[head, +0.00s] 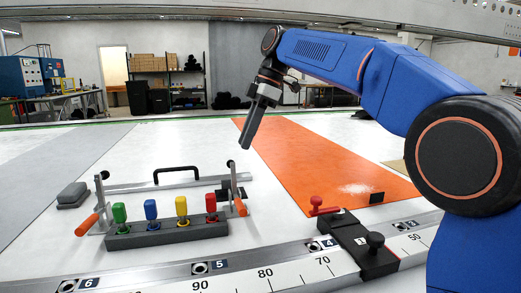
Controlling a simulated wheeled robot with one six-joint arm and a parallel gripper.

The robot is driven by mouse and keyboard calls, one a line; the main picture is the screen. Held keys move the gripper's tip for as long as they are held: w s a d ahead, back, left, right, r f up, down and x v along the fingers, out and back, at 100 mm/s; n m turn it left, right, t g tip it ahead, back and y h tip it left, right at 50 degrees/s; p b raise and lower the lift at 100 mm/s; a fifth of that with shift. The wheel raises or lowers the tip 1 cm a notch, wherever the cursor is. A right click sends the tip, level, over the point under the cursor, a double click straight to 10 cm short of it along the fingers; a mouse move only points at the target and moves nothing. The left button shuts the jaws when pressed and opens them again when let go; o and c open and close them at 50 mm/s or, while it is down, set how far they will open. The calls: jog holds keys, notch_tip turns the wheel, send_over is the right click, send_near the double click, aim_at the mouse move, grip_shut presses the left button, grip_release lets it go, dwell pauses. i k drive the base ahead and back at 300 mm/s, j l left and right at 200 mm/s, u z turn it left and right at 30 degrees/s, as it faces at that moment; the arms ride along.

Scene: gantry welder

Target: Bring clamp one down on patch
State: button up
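My gripper (247,143) hangs from the blue arm, tilted down and to the left, above the white surface. It is seen edge-on, so whether its fingers are open is unclear; nothing shows in it. A left toggle clamp with an orange handle (88,224) and a right one with an orange handle (240,206) stand at the ends of a metal bar (135,186). No number is readable on either. My gripper's tip is just above and right of the right clamp. A whitish speckled patch (357,189) lies on the orange sheet (315,160); whether it is the task's patch is unclear.
A dark rack (165,238) holds green, blue, yellow and red plugs in front of the bar. A numbered rail (225,283) crosses the front, with a black block (362,245) marked 1 and a red lever (320,206). A grey block (73,195) lies left.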

aim_at(243, 213)
jog(key=k+l, duration=0.25)
jog(key=k, duration=0.2)
jog(key=k+l, duration=0.25)
jog(key=k, duration=0.2)
